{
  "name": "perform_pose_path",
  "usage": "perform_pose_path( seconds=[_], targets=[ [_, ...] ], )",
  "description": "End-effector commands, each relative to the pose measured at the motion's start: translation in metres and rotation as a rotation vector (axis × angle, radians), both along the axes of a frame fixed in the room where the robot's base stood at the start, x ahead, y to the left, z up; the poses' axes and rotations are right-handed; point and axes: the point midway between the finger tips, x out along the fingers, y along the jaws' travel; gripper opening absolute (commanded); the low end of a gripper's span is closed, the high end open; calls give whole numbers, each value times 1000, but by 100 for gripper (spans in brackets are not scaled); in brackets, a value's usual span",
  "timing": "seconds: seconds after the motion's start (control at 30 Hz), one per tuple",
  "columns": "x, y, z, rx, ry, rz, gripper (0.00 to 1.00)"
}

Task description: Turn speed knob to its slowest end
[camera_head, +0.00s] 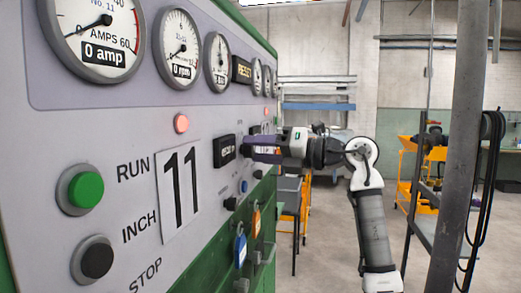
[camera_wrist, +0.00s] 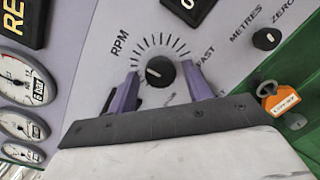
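The speed knob (camera_wrist: 160,71) is a round black knob with a white pointer mark, inside a ring of tick marks on the grey panel. "RPM" and "FAST" are printed near it; a label below is partly hidden. The pointer appears turned toward the left in the wrist view. My gripper (camera_wrist: 163,82) is open, with one purple finger on each side of the knob and visible gaps between. I cannot tell how close the fingertips are to the panel. In the head view my gripper (camera_head: 258,149) reaches the panel from the right and hides the knob.
A smaller black knob (camera_wrist: 267,38) by "METRES ZERO" and an orange-tagged key (camera_wrist: 280,98) sit to the right in the wrist view. The head view shows a green button (camera_head: 86,190), a black button (camera_head: 96,258) and gauges (camera_head: 178,48). A grey post (camera_head: 462,150) stands at right.

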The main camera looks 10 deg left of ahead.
Motion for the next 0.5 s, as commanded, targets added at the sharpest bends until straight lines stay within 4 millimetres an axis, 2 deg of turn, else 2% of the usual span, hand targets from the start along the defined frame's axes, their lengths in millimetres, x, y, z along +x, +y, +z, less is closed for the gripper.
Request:
perform_pose_path(
  seconds=[0.03,0.3,0.5],
  targets=[
    [0,0,0,0,0,0,44],
    [0,0,0,0,0,0,11],
    [0,0,0,-1,-17,-1,11]
  ],
)
